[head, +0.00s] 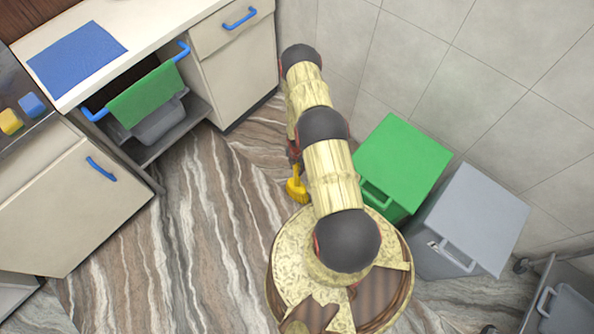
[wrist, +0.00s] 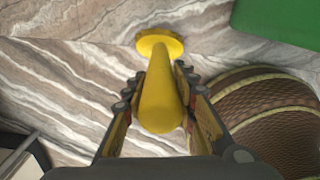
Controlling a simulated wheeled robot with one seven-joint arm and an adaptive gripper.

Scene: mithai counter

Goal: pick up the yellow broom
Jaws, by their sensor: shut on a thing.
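The yellow broom (head: 297,188) shows in the head view low beside my arm, between the arm and the striped floor, with part of it hidden by the arm. In the wrist view the yellow broom (wrist: 158,95) runs between my two fingers, its wide yellow end pointing away toward the floor. My gripper (wrist: 155,82) is shut on it, with one finger on each side of the yellow shaft. I cannot tell whether the broom touches the floor.
A green bin (head: 405,155) and a grey bin (head: 478,215) stand right of my arm by the tiled wall. A counter (head: 130,20) with a green towel (head: 143,95) on a blue-handled rail is at left. The striped floor (head: 200,230) is clear. A trolley (head: 570,300) stands at lower right.

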